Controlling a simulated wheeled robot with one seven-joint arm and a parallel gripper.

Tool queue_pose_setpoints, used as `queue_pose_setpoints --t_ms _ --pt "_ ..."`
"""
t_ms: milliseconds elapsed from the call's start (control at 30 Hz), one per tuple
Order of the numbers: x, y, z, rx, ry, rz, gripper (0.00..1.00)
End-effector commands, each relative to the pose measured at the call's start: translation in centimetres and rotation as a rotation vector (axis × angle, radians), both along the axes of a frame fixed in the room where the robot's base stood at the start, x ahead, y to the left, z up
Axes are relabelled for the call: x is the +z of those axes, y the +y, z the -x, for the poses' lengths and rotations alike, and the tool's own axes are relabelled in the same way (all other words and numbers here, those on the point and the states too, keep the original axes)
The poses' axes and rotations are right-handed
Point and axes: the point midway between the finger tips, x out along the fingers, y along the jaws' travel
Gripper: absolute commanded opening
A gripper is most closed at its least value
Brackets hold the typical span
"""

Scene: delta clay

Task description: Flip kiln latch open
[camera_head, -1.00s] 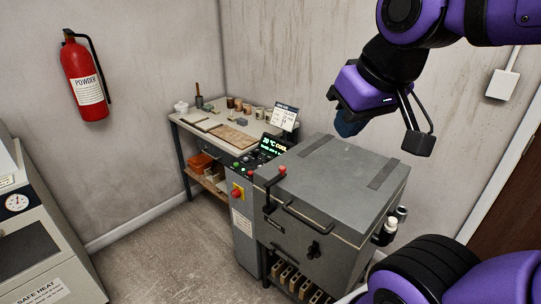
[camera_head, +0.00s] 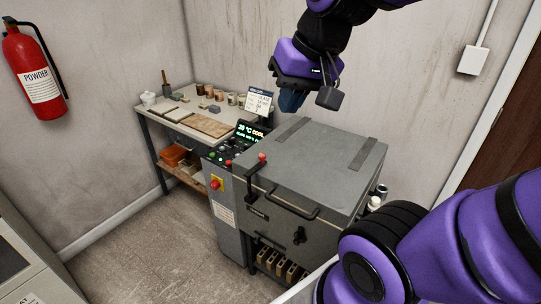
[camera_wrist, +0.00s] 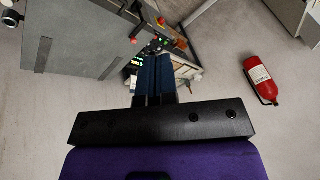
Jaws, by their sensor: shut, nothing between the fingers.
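The kiln (camera_head: 300,150) is a grey box with a flat lid and two dark strips; the lid is down. Its latch is a dark lever with a red knob (camera_head: 262,158) at the lid's front left edge. The lever runs down the front beside a black bar handle. My gripper (camera_head: 291,102) hangs above the kiln's back left edge, apart from the latch. Its blue fingers are together and empty, also in the wrist view (camera_wrist: 153,58). That view shows the kiln lid (camera_wrist: 75,35) at upper left.
A control panel (camera_head: 243,138) with a green display stands left of the kiln. A workbench (camera_head: 207,125) with pots and boards stands behind it. A fire extinguisher (camera_head: 32,75) hangs on the left wall. Bare floor (camera_head: 150,230) lies front left.

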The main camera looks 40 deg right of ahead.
Motion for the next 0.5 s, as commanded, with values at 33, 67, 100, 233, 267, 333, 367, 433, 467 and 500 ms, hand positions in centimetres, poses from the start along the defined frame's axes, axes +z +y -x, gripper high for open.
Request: queue_pose_setpoints --t_ms 33,67,100,233,267,333,367,433,467,500 --pt "-0.7 -0.2 -1.4 -0.064 0.036 -0.062 0.00" --pt "-1.0 -0.2 -2.1 -0.103 0.053 -0.100 0.00" --pt "-1.4 -0.3 -3.1 -0.156 0.075 -0.151 0.00" --pt "-3.0 -0.9 -6.4 -0.339 0.145 -0.308 0.00" --pt "-3.5 -1.2 -7.2 -0.383 0.159 -0.342 0.00" --pt "-4.5 -1.8 -8.9 -0.487 0.195 -0.423 0.00" --pt "-5.0 -2.2 -9.7 -0.533 0.209 -0.457 0.00" --pt "-6.2 -3.1 -11.4 -0.643 0.242 -0.532 0.00" --pt "-6.8 -3.6 -12.1 -0.692 0.255 -0.564 0.00" --pt "-7.5 -4.2 -13.1 -0.757 0.273 -0.607 0.00"
